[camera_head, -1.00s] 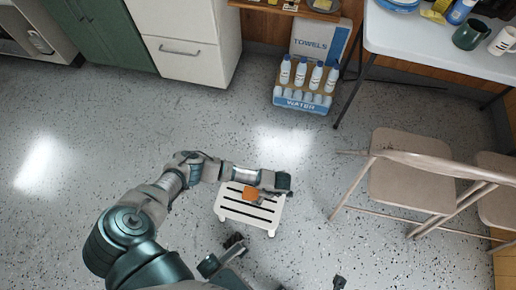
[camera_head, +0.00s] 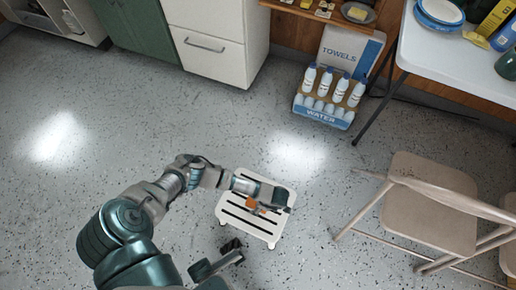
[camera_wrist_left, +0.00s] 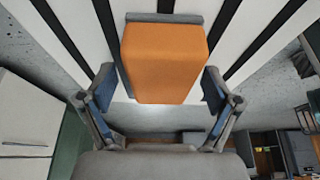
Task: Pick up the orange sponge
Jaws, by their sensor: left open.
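The orange sponge (camera_head: 251,203) lies on a white slatted stool (camera_head: 240,226) on the floor. My left gripper (camera_head: 264,207) is over the stool and partly covers the sponge in the head view. In the left wrist view the sponge (camera_wrist_left: 163,62) shows as an orange block with a grey layer along its far edge. My left gripper (camera_wrist_left: 158,92) is open, one finger on each side of the sponge's near end, with gaps visible between fingers and sponge. Whether the fingertips reach down beside it, I cannot tell.
Beige folding chairs (camera_head: 428,205) stand right of the stool. A blue crate of water bottles (camera_head: 323,116) sits behind it by a white table (camera_head: 455,60). A white drawer cabinet (camera_head: 210,50) stands at the back. The floor left of the stool is clear.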

